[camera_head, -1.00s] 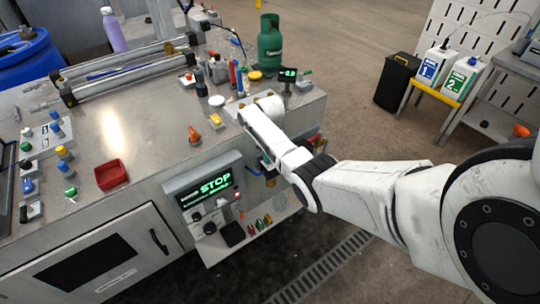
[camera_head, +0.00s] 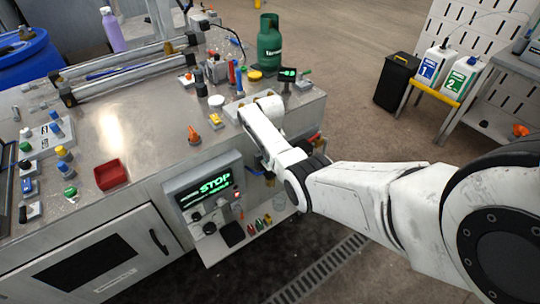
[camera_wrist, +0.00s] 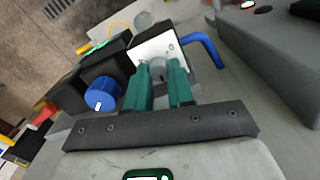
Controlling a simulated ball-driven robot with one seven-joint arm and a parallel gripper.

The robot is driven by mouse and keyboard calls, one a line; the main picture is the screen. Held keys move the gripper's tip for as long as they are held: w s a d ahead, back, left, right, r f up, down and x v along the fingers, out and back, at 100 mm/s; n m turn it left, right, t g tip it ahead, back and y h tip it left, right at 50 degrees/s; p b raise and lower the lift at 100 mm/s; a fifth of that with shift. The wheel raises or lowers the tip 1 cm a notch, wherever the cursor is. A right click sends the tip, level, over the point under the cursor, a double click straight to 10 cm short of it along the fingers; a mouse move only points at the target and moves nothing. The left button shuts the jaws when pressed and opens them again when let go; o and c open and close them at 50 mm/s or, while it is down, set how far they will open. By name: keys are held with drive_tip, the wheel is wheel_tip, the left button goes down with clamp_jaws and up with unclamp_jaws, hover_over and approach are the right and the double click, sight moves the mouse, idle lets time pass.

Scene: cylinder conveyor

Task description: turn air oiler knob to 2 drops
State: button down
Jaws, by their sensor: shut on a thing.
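In the wrist view, my gripper (camera_wrist: 160,75) has two green fingers closed on a small grey knob (camera_wrist: 158,70). The knob sits in front of a white plate (camera_wrist: 150,45), and the fingers hide most of it. Its marks and setting cannot be read. A blue round knob (camera_wrist: 103,93) with a white mark is on a dark block just left of the fingers, apart from them. In the head view my white arm reaches to the right end of the metal bench (camera_head: 130,130), and the fingers are hidden behind it.
In the wrist view a blue bent tube or handle (camera_wrist: 205,48) is right of the fingers, beside a grey housing (camera_wrist: 270,60).

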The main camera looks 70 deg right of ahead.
drive_tip(key=c, duration=1)
unclamp_jaws()
wheel_tip(320, 180, up, 11)
drive_tip(key=shift+f, duration=0.1)
drive_tip(key=s+a+f+n, duration=0.1)
drive_tip(key=a+f, duration=0.2)
drive_tip(key=a, duration=0.4)
drive_tip(key=s+a+f+n+b, duration=0.1)
drive_tip(key=a+f+n, duration=0.15)
drive_tip(key=a, duration=0.45)
drive_tip(key=a+f, duration=0.4)
drive_tip(key=a, duration=0.2)
drive_tip(key=s+a+n, duration=0.1)
drive_tip(key=s+a, duration=0.4)
drive_tip(key=s+a+r+n+b, duration=0.1)
drive_tip(key=s+a+n, duration=0.1)
drive_tip(key=s+a, duration=0.3)
drive_tip(key=s+a+n+t, duration=0.1)
drive_tip(key=s+a+n, duration=0.1)
drive_tip(key=s+a, duration=0.4)
drive_tip(key=shift+s+a+r+b, duration=0.1)
drive_tip(key=shift+a+r+b, duration=0.05)
drive_tip(key=shift+b, duration=0.2)
